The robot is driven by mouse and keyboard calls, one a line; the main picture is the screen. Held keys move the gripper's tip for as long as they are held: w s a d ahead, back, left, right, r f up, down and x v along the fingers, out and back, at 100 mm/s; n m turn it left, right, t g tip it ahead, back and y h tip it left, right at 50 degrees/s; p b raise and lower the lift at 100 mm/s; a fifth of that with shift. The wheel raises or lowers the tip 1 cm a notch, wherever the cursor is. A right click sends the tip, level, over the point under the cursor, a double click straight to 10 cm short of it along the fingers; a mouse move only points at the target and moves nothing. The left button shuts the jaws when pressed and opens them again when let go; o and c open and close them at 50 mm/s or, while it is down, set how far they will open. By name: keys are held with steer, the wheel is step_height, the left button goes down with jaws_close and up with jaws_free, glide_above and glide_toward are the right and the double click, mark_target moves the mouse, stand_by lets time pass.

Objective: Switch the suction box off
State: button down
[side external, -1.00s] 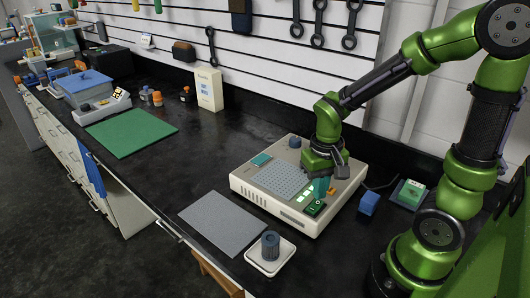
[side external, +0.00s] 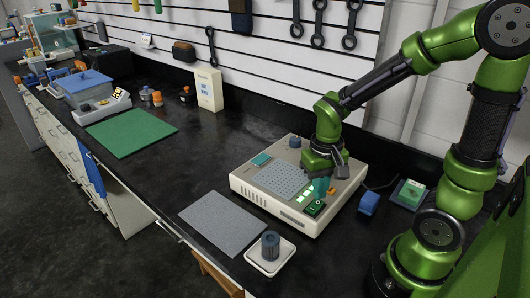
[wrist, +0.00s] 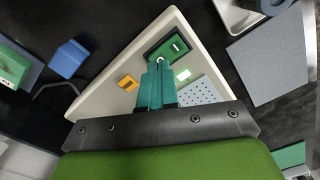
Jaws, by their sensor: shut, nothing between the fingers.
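The suction box (side external: 262,206) is a cream box on the black bench, with a perforated grey plate (side external: 282,180) on top. A dark green switch (side external: 315,208) sits at its near right corner, beside lit pale green indicators (side external: 303,196). The switch (wrist: 168,48) also shows in the wrist view with a white mark on it. My gripper (side external: 320,188) has teal fingers, shut and empty, pointing down at the switch. In the wrist view the fingertips (wrist: 158,68) overlap the switch's edge; I cannot tell whether they touch it.
An orange piece (wrist: 128,82) sits on the box beside the fingers. A blue block (side external: 369,203) and a green-topped item (side external: 409,193) stand to the right. A grey mat (side external: 222,223) and a white dish with a dark knob-like part (side external: 270,246) lie in front.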

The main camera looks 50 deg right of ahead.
mark_target(315, 203)
steer(key=shift+f, duration=0.95)
stand_by(0.5)
steer(key=shift+r, duration=3.55)
steer(key=shift+w, duration=0.1)
steer(key=shift+a+t, duration=0.3)
steer(key=shift+a, duration=0.05)
steer(key=s+a+r+n+t+y, duration=0.2)
steer(key=a+r+t, duration=0.3)
steer(key=r, duration=0.4)
steer(key=shift+a+r+t, duration=0.2)
steer(key=shift+r+t, duration=0.2)
steer(key=shift+t, duration=0.4)
